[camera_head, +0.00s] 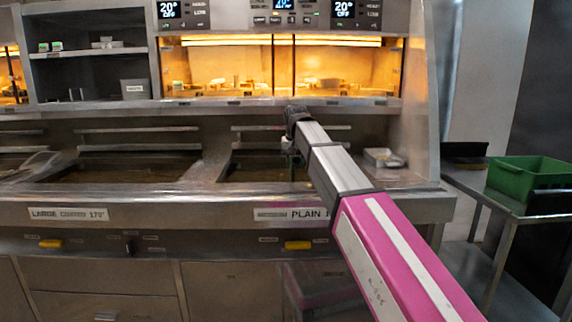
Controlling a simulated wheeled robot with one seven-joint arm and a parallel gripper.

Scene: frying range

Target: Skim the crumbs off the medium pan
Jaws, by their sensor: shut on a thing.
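The medium pan (252,174) is the right-hand frying well, with dark oil in it. The label below it (291,214) reads "PLAIN", with its left part blurred and its right end behind my arm. My arm reaches up over the pan's right side and hides part of it. My gripper (292,152) is small and dark, just left of the arm and above the pan. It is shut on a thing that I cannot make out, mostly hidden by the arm. I cannot tell whether this thing touches the oil. Crumbs on the oil are too small to see.
The large pan (120,172), labelled "LARGE COATED 170°", lies to the left. A small metal tray (384,158) sits right of the medium pan. A green crate (527,180) stands on the side table (465,183). A lit warming cabinet (230,70) is behind the pans.

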